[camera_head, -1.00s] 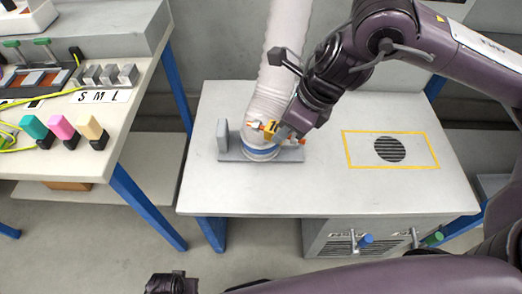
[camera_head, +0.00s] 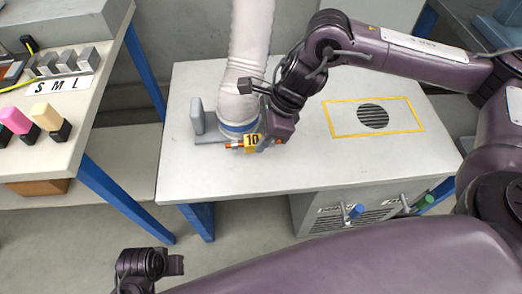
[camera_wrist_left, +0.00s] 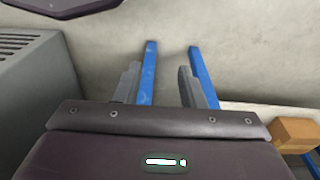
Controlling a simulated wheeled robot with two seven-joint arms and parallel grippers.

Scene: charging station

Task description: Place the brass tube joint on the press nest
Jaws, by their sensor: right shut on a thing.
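My right gripper (camera_head: 266,139) is shut on a small orange-brown tube part, which I take for the brass tube joint (camera_head: 235,145). No part is clearly recognisable as the press nest. My left gripper (camera_wrist_left: 158,78) is open and empty in the left wrist view.
A thick white hose (camera_head: 250,60) with a blue ring comes down at the fixture. A yellow-framed grille (camera_head: 373,116) lies on the right of the white table (camera_head: 290,172). A bench at left holds coloured blocks (camera_head: 47,115). The table's front middle is clear.

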